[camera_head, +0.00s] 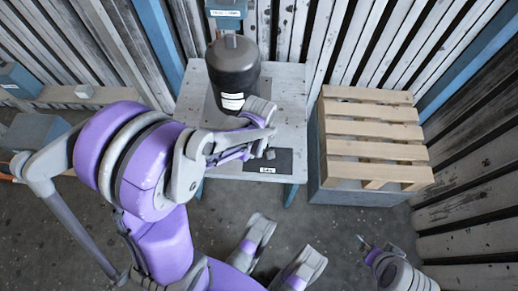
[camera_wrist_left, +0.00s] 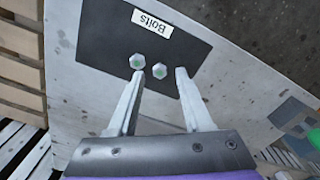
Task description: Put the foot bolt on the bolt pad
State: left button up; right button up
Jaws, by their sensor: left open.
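The bolt pad is a dark rectangle (camera_wrist_left: 100,35) with a white "Bolts" label on the pale table; it also shows in the head view (camera_head: 283,162). Two small hex-headed bolts, a first (camera_wrist_left: 137,61) and a second (camera_wrist_left: 160,71), are on the pad in the left wrist view. My left gripper (camera_wrist_left: 160,78) is open over the pad's edge. The second bolt appears between its fingertips; the first is just beyond the left fingertip. Contact cannot be told. In the head view the left gripper (camera_head: 262,138) partly covers the pad. My right gripper (camera_head: 370,250) seems to show low right, its jaws unclear.
A dark cylindrical housing (camera_head: 233,70) stands at the back of the table (camera_head: 290,95), behind my left gripper. A wooden pallet (camera_head: 370,135) tops a grey block to the right. A blue-grey part (camera_wrist_left: 292,118) with green beside it lies at the wrist view's right.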

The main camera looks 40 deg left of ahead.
aim_at(259, 154)
pick_arm(q)
notch_tip(259, 154, up, 12)
jog(key=p, duration=0.4)
jog(key=s+d+r+m+t, duration=0.3)
jog(key=s+d+m, duration=0.3)
jog(key=s+m, duration=0.4)
jog(key=shift+s+r+m+t, duration=0.15)
jog(key=shift+r+m+t, duration=0.2)
jog(key=shift+m+t, duration=0.6)
pick_arm(e)
jog(key=r, duration=0.5)
jog(key=shift+s+r, duration=0.1)
jog(key=shift+s, duration=0.2)
pick_arm(q)
notch_tip(259, 154, up, 19)
jog(key=w+p, duration=0.1)
jog(key=p, duration=1.6)
jog(key=shift+w, duration=0.25)
pick_arm(e)
notch_tip(259, 154, up, 19)
jog(key=w+t, duration=0.1)
jog(key=shift+w, duration=0.25)
